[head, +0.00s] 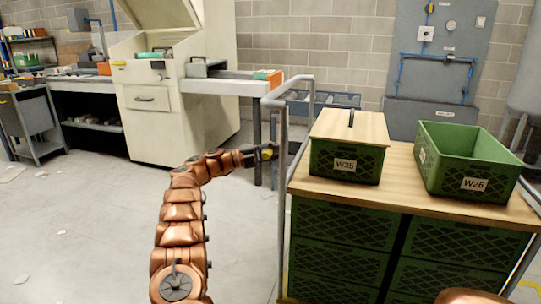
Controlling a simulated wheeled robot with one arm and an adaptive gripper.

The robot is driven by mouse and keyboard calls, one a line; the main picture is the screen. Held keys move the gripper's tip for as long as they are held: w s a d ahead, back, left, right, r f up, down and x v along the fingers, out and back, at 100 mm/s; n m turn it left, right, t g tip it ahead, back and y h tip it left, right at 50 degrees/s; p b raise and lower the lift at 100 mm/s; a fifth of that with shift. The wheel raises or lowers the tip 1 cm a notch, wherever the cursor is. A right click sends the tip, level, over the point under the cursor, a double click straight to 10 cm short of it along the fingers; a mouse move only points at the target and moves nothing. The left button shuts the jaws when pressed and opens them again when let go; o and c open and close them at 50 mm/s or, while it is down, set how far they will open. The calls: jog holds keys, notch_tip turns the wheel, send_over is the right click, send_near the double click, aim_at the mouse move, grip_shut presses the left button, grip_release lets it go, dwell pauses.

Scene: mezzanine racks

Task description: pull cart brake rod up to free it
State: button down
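The cart is at the right in the head view, with a wooden top (400,186), stacked green crates below and a grey tube handle frame (283,150) at its left end. My copper-coloured arm reaches up from the bottom to my dark gripper (267,154), which is small in view beside the upper part of the handle frame. A small yellow spot shows at the fingertips; I cannot tell whether it is a knob of the brake rod or part of the gripper. The brake rod is not clearly visible. Whether the fingers are open or shut is too small to tell.
On the cart top stand a lidded green crate marked W35 (346,162) and an open green crate marked W26 (468,165). A beige machine (165,105) and a conveyor bench (225,86) stand behind. A grey trolley (30,122) is far left. The left floor is mostly clear.

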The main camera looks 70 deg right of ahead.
jog(key=shift+w+r, duration=0.3)
jog(key=shift+r, duration=0.05)
jog(key=c, duration=1)
grip_release()
jog(key=shift+s, duration=0.15)
jog(key=shift+c, duration=0.2)
jog(key=v, duration=0.7)
jog(key=shift+f, duration=0.15)
jog(key=shift+w+a, duration=0.1)
jog(key=shift+w, duration=0.1)
